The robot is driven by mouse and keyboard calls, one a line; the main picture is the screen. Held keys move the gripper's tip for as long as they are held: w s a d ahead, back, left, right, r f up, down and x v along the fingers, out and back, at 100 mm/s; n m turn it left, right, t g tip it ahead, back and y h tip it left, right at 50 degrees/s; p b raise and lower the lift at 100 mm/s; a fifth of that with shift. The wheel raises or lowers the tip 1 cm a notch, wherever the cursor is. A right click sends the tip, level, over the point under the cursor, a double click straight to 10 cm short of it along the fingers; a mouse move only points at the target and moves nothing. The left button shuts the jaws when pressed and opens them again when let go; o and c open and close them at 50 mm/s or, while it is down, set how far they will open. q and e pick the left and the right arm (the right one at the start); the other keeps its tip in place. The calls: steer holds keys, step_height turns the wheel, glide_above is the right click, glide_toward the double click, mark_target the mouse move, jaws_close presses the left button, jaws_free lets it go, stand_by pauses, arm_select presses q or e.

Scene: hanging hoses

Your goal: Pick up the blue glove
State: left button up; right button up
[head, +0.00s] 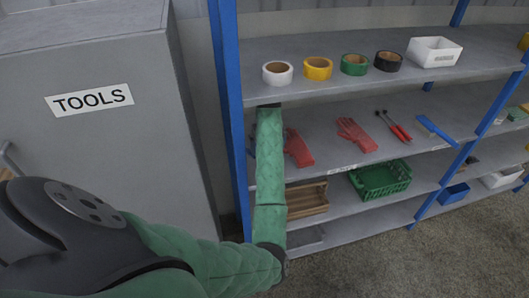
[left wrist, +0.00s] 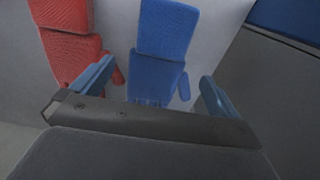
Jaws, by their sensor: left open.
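The blue glove (left wrist: 166,32) lies on the grey shelf in the left wrist view, its fingers toward my gripper. My left gripper (left wrist: 155,88) is open, with one blue fingertip on each side of the blue glove's finger end. Nothing is held, and I cannot tell how high the fingertips are above the shelf. In the head view my green-sleeved left arm reaches to the middle shelf at its left end and hides my gripper and most of that spot. My right gripper is in neither view.
A red glove (left wrist: 72,50) lies close left of the blue one in the wrist view. In the head view, two red gloves, red-handled pliers (head: 394,127) and a blue tool (head: 436,130) share the middle shelf (head: 330,110). A blue upright (head: 229,110) and grey cabinet (head: 100,150) stand left.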

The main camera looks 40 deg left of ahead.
arm_select(q)
steer(key=shift+a+f, duration=0.15)
steer(key=shift+f, duration=0.3)
step_height(320, 180, down, 3)
steer(key=shift+w+r+p, duration=0.1)
steer(key=shift+w+p, duration=0.05)
steer(key=shift+p, duration=0.45)
steer(key=shift+f, duration=0.8)
steer(key=shift+c, duration=0.2)
steer(key=c, duration=0.8)
steer(key=shift+c, duration=0.2)
